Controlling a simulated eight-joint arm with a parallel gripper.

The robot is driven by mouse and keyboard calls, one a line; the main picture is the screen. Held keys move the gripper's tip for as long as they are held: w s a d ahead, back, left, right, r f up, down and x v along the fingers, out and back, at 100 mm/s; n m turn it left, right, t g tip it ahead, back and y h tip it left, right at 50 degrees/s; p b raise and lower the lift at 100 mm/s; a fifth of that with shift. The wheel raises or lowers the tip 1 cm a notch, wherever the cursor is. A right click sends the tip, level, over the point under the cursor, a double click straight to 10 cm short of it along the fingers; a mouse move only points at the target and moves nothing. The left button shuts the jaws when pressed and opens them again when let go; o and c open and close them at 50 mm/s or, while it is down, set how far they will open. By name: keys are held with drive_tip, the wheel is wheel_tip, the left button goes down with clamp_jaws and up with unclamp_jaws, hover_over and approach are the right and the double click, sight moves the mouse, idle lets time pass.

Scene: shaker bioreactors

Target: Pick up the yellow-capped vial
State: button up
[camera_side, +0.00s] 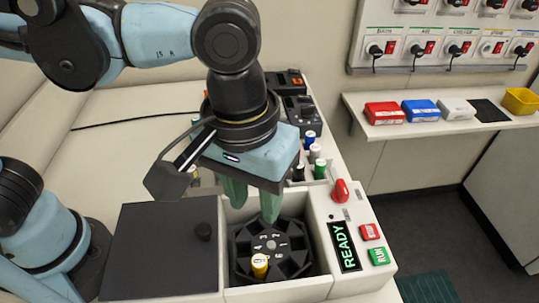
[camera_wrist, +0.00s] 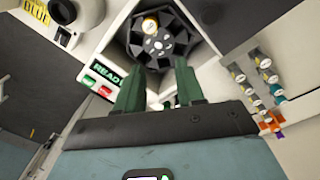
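A vial with yellow on it and a pale top (camera_side: 260,265) stands in a front slot of the black rotor (camera_side: 296,262). The same vial shows at the top of the wrist view (camera_wrist: 150,25), at the rotor's rim. My gripper (camera_side: 254,208) has green fingers pointing down above the back part of the rotor, apart from the vial. In the wrist view my gripper's two fingers (camera_wrist: 159,84) are spread with nothing between them. Another small yellow patch (camera_side: 195,178) is partly hidden behind my gripper.
The rotor sits in a white-walled well. A dark lid (camera_side: 160,250) lies to the left. On the right is a panel with a READY display (camera_side: 344,246), a red knob (camera_side: 340,190) and buttons. Several capped vials stand behind, also seen in a rack (camera_wrist: 262,85).

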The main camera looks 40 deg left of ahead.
sight(260, 261)
drive_tip(key=shift+s+d+f, duration=0.35)
drive_tip(key=shift+f, duration=1.65)
drive_tip(key=shift+s+d+f, duration=0.35)
drive_tip(key=shift+f, duration=1.6)
drive_tip(key=shift+s+d+f, duration=0.35)
drive_tip(key=shift+f, duration=1.65)
drive_tip(key=shift+c, duration=0.3)
drive_tip(key=c, duration=0.5)
drive_tip(key=shift+r, duration=0.15)
drive_tip(key=shift+r, duration=4.85)
